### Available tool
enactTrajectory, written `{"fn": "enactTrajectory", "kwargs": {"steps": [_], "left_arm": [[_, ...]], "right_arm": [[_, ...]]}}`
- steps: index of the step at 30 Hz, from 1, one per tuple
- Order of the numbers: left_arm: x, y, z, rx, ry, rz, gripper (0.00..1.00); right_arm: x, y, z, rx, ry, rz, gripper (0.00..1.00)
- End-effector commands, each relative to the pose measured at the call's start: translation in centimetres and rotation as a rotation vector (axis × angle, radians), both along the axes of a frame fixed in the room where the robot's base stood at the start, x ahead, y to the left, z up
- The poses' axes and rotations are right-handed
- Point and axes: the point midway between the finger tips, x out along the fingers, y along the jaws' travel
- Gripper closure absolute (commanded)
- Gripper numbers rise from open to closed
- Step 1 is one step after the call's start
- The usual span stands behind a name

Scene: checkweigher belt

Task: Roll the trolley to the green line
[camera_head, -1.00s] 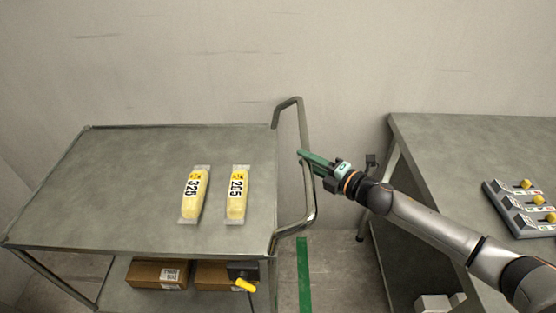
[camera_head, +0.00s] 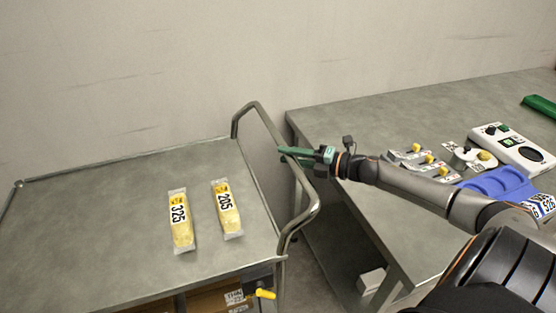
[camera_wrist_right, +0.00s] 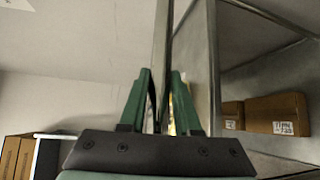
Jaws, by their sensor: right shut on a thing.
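The grey metal trolley (camera_head: 120,230) stands at the left of the head view. Its tubular handle (camera_head: 262,118) is on its right side, close to the table. My right gripper (camera_head: 284,153) is shut on the handle bar; the bar also runs between the green fingers (camera_wrist_right: 160,100) in the right wrist view. Two yellow packs lie on the trolley top, one marked 325 (camera_head: 181,222) and one marked 205 (camera_head: 227,210). The green line is not visible now. My left gripper is not in view.
A grey table (camera_head: 345,120) stands right of the trolley, with switch boxes (camera_head: 425,160), a white control unit (camera_head: 513,150) and a blue holder (camera_head: 498,183). Cardboard boxes (camera_head: 215,298) sit on the trolley's lower shelf. A yellow lever (camera_head: 265,294) sticks out at its near corner.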

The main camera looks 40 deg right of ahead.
Motion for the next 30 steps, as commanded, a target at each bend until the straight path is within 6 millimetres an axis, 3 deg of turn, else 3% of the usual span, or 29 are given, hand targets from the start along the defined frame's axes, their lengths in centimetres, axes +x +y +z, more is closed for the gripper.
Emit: {"fn": "enactTrajectory", "kwargs": {"steps": [15,16,23,30], "left_arm": [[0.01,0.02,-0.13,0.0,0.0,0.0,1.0],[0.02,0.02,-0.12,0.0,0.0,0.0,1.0],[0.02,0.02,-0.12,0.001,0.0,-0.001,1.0],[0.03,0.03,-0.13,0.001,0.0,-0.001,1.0]], "right_arm": [[-0.24,-0.58,0.04,0.002,-0.001,0.004,1.0],[-0.24,-0.58,0.04,0.002,-0.001,0.004,0.67],[-0.23,-0.59,0.05,0.001,-0.001,0.003,0.41],[-0.23,-0.6,0.05,0.001,-0.001,0.002,0.39]]}}
